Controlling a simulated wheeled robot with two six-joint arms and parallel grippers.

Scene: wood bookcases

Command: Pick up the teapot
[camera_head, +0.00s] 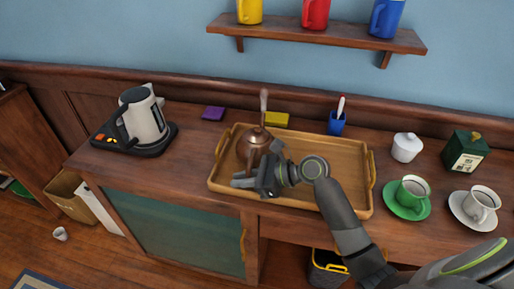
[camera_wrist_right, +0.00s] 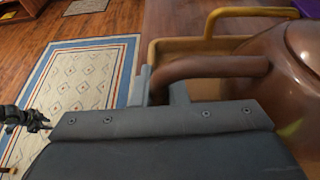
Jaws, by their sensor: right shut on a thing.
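The teapot (camera_head: 250,147) is brown and shiny and shows at the left end of the wooden tray (camera_head: 320,199). My right gripper (camera_head: 257,178) reaches in at its near side and hides its lower part. In the right wrist view the teapot's round body (camera_wrist_right: 297,75) fills the right edge. A curved brown bar of it, handle or spout, runs between the right fingers (camera_wrist_right: 162,88), which are shut on it. I cannot tell whether its base touches the tray. A dark jointed part, apparently my left gripper (camera_wrist_right: 38,122), shows small at the left edge there.
A kettle (camera_head: 145,118) on a black base stands left. A yellow box (camera_head: 277,119) and a blue cup (camera_head: 336,124) are behind the tray. A white pot (camera_head: 406,147), green cup (camera_head: 413,190) and white cup (camera_head: 482,203) stand right. A shelf (camera_head: 320,37) with mugs hangs above.

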